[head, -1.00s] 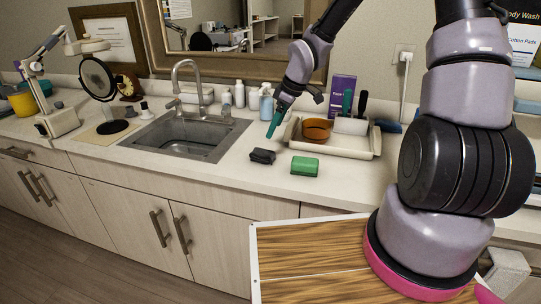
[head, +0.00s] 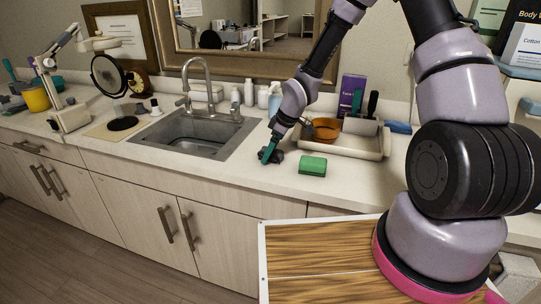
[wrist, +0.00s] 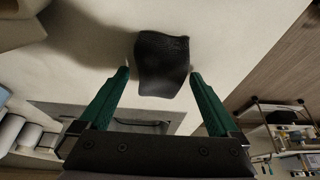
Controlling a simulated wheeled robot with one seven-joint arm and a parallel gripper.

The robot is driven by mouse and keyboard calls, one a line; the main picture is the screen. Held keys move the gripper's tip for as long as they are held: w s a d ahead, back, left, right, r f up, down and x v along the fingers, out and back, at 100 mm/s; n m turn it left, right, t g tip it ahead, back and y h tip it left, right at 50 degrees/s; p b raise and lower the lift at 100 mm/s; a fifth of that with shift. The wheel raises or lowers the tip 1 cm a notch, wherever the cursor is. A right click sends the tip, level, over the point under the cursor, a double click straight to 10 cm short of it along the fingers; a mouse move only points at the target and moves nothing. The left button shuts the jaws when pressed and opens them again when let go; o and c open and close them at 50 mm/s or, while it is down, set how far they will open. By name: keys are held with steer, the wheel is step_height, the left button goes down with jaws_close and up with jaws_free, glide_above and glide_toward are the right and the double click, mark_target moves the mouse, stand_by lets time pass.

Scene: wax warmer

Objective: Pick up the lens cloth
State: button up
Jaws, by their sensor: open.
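The lens cloth appears to be the dark grey, crumpled piece (head: 277,157) on the white counter, right of the sink. It also shows in the wrist view (wrist: 162,64), near the top centre. My gripper (head: 267,156) is low over the counter at the cloth, and its green fingers partly hide it in the head view. In the wrist view my gripper (wrist: 160,73) is open, with one fingertip on each side of the cloth's near part. I cannot tell whether the fingers touch it.
A green block (head: 313,166) lies just right of the cloth. Behind it, a pale tray (head: 350,145) holds an orange bowl (head: 326,129). The sink (head: 195,135) is to the left, with bottles behind. The counter's front edge is close.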

steer(key=shift+f, duration=0.1)
steer(key=c, duration=1.4)
steer(key=shift+c, duration=0.2)
step_height(320, 180, up, 10)
